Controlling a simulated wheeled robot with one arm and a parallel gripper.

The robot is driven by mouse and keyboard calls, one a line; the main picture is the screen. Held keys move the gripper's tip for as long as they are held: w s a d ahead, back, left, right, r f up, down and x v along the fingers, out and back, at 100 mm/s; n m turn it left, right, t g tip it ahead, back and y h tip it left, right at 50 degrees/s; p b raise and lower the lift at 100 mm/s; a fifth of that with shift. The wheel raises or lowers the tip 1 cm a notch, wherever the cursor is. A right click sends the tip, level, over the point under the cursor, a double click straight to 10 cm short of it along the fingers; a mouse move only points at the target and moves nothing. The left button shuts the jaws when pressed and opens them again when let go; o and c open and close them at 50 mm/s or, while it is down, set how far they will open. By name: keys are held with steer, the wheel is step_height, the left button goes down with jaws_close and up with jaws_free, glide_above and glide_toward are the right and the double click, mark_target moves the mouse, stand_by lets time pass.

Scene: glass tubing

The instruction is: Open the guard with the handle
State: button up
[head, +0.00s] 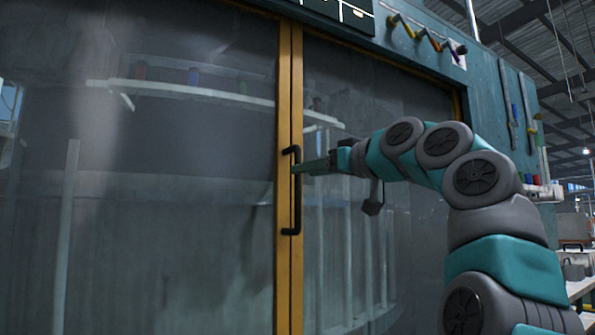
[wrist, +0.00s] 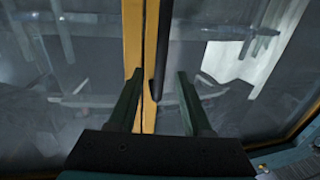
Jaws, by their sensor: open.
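The guard is a large glazed panel (head: 180,210) with a yellow-orange frame edge (head: 284,90) running upright in the middle of the head view. A black bar handle (head: 297,212) is mounted upright on that edge. My gripper (head: 305,168) reaches in from the right at the upper part of the handle. In the wrist view my gripper (wrist: 158,80) is open, with one finger on each side. The black handle (wrist: 163,50) runs down between the fingers, nearer the middle of the gap. I cannot tell whether a finger touches it.
A second glass pane (head: 385,95) lies right of the handle, behind my arm. Through the glass show a pale shelf (head: 190,92) and upright tubes. Coloured tools (head: 425,40) hang on the teal housing at upper right. Shelving stands at the far right.

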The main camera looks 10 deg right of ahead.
steer(key=p+x, duration=0.1)
steer(key=x, duration=0.3)
steer(key=shift+w+a, duration=0.1)
steer(key=shift+w, duration=0.1)
jaws_close()
stand_by(1.2)
